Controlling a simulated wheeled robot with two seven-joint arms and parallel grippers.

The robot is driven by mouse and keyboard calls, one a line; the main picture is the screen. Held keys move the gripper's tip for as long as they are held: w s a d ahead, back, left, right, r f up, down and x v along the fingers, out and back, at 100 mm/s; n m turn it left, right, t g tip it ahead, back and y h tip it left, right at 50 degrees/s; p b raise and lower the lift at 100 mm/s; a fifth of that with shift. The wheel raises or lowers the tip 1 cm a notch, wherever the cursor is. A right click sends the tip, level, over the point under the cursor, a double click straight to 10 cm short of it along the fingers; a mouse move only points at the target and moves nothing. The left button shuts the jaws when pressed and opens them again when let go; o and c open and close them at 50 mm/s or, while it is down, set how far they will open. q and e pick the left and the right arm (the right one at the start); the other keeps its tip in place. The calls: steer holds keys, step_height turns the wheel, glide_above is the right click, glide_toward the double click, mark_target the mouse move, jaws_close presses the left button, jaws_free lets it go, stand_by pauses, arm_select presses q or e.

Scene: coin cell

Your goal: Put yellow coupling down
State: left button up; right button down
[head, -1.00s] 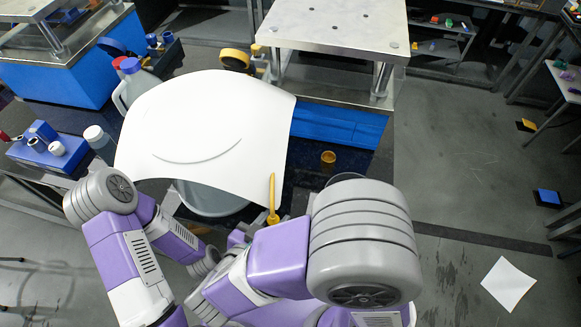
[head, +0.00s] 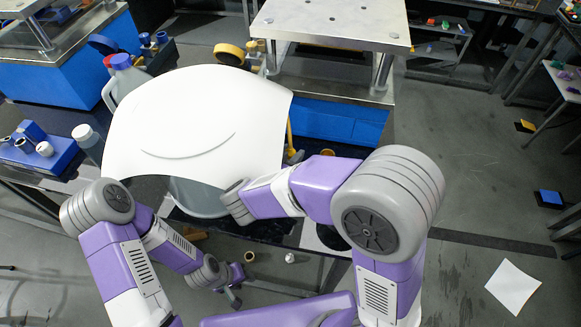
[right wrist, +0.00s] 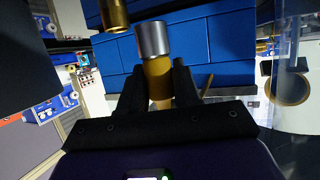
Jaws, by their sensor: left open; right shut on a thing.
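In the right wrist view, my right gripper (right wrist: 158,85) is shut on the yellow coupling (right wrist: 157,72), a gold-yellow cylinder with a silver end. It points away from the jaws, in front of a blue block-like surface. In the head view, the right gripper and the coupling are hidden behind my right forearm and the white sheet. My left gripper (head: 232,297) is low in the head view, small and apart from the table items; it is open and appears empty.
A large curved white sheet (head: 200,110) covers much of the table. A blue-sided bench (head: 340,118) with a metal top stands behind. Jugs (head: 122,75) and a blue rack (head: 40,150) are at left. A brown ring (head: 249,256) lies near the front. Another brass cylinder (right wrist: 115,15) shows in the wrist view.

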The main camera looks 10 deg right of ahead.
step_height(320, 180, down, 5)
steer(key=b, duration=0.2)
steer(key=shift+b, duration=0.35)
steer(key=shift+w+f, duration=0.1)
steer(key=shift+w, duration=0.05)
steer(key=shift+d, duration=0.1)
steer(key=c, duration=0.8)
jaws_free()
